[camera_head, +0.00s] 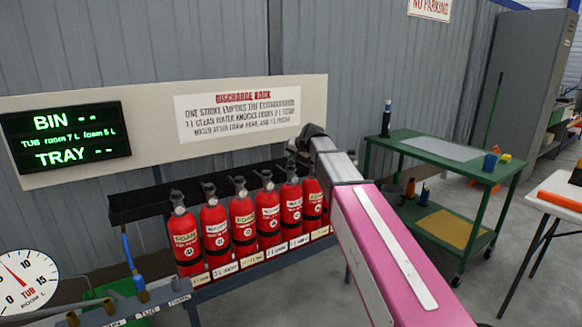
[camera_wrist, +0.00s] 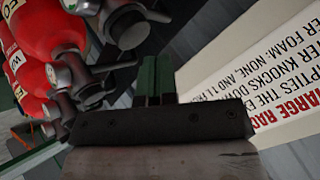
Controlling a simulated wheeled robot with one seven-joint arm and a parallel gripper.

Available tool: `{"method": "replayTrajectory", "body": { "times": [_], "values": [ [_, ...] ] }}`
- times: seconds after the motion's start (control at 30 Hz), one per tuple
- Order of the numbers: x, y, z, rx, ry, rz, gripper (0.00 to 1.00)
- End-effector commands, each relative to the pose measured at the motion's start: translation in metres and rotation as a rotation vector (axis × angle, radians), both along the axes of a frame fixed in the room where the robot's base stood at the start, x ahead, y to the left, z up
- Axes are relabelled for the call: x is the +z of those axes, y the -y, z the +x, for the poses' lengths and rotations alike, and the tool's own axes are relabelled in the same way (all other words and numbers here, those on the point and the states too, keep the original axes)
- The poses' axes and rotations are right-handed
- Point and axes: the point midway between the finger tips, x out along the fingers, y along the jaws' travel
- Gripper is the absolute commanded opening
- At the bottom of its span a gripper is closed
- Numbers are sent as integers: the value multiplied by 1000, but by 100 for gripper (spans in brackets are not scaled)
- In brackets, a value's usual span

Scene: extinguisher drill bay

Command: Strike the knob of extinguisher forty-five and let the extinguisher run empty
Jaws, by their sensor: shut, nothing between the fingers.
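Several red extinguishers stand in a row in a rack, with dark knobs and valve heads on top. The leftmost extinguisher (camera_head: 185,240) has a cream label starting "FOAM". The small numbers are too blurred to tell which is forty-five. My gripper (camera_head: 297,150) is above the right end of the row, partly hidden by my pink and grey arm. In the wrist view my gripper's fingers (camera_wrist: 157,78) are together and empty. A dark valve head (camera_wrist: 127,20) is beside them on the left, apart from the fingertips as far as I can tell.
A discharge rack sign (camera_head: 238,113) is on the board behind. A display (camera_head: 66,137) reads BIN and TRAY blank, TUB room 7 L, foam 5 L. A tub dial (camera_head: 28,283) is at lower left. A green cart (camera_head: 440,150) stands right, with open floor before it.

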Motion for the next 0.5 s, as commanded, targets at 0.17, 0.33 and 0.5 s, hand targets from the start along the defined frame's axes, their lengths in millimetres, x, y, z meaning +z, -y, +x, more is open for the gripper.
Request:
{"method": "replayTrajectory", "body": {
  "times": [0.17, 0.33, 0.5],
  "values": [
    [16, 0, 0, 0, 0, 0, 0],
    [31, 0, 0, -1, 1, 0, 0],
    [42, 0, 0, -1, 0, -1, 0]
  ]
}}
